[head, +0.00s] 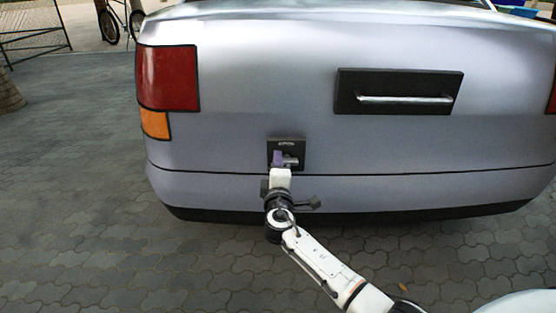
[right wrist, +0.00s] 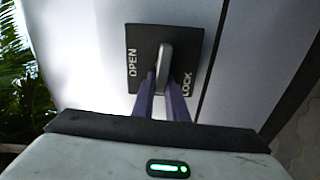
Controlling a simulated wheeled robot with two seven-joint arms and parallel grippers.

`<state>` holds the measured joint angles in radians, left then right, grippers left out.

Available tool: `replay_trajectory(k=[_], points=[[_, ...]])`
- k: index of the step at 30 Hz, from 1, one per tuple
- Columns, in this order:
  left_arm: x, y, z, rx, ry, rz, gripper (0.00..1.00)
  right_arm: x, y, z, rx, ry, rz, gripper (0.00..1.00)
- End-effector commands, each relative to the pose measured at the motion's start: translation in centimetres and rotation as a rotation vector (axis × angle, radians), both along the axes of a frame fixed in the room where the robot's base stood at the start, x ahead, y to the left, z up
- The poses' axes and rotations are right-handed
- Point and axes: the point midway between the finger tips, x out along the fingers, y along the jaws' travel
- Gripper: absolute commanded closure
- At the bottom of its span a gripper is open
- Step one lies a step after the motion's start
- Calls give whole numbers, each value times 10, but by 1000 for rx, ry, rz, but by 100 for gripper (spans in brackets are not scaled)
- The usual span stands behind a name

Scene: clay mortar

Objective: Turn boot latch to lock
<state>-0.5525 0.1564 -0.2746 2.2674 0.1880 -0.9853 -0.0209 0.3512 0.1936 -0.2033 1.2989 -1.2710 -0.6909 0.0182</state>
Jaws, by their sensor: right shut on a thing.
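The boot latch is a black square plate (head: 297,146) on the silver car's rear, left of centre in the head view. Its silver lever (head: 292,161) lies roughly level there. In the right wrist view the plate (right wrist: 191,48) carries OPEN at left and LOCK at lower right. The lever (right wrist: 166,62) stands nearly upright between the words. My right gripper (head: 278,160) is shut on the lever, its purple fingers at the lever's lower end in the wrist view. It hides the plate's lower left part in the head view. My left gripper is not in view.
A black panel with a silver bar handle (head: 405,98) is above and right of the latch. A red tail light (head: 168,78) is at left. The bumper (head: 350,190) runs just below. Paved ground (head: 80,200) is free at left.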

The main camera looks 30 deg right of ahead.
Motion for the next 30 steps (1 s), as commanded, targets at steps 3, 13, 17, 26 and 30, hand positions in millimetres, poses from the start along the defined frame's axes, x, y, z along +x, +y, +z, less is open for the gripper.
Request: replay_trajectory(k=[3,13,17,26,30], points=[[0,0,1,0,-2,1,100,0,0,-2,-40,27,-1,100],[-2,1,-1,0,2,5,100,-1,0,-4,-84,54,-1,100],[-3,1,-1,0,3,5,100,-1,0,-4,-87,56,0,100],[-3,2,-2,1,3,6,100,0,0,-4,-87,55,0,72],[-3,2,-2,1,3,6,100,0,0,-3,-86,54,0,69]])
